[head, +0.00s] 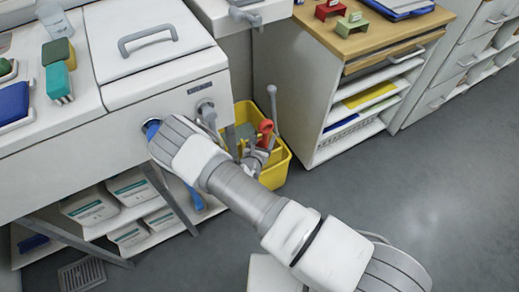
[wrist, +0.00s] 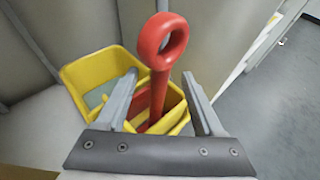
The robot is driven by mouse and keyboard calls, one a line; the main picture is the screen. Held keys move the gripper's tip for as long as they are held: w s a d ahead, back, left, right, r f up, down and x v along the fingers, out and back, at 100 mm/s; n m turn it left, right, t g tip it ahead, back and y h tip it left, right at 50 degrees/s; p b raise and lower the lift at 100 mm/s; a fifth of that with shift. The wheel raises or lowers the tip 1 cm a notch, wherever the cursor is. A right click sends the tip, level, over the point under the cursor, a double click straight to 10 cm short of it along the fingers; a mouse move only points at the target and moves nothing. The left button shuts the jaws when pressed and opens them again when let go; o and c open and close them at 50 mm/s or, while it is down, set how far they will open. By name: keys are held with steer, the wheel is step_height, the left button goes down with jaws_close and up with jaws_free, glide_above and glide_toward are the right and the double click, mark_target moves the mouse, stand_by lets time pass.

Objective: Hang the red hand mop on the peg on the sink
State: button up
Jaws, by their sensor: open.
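The red hand mop (wrist: 163,45) stands upright in a yellow caddy (wrist: 88,75), its ring-shaped handle end uppermost. My gripper (wrist: 158,77) is open, with one finger on each side of the mop's red shaft, below the ring. I see gaps between shaft and fingers. In the head view my arm partly covers the sink front and caddy. A round grey fitting (head: 205,106) is on the sink front; I cannot tell whether it is the peg.
A wooden-topped shelf unit (head: 375,35) is close on the right. Boxes (head: 90,208) sit on shelves under the sink. Sponges (head: 58,52) and a blue item lie on the left counter. The floor at right is clear.

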steer(key=b+x, duration=0.1)
steer(key=x, duration=0.5)
steer(key=shift+w+d+b, duration=0.1)
steer(key=shift+b, duration=0.25)
jaws_close()
steer(key=shift+w, duration=0.1)
steer(key=shift+w+a+r, duration=0.15)
steer(key=shift+w+a, duration=0.35)
steer(key=shift+w, duration=0.1)
stand_by(0.4)
jaws_free()
steer(key=shift+w+r, duration=0.1)
steer(key=shift+r, duration=0.05)
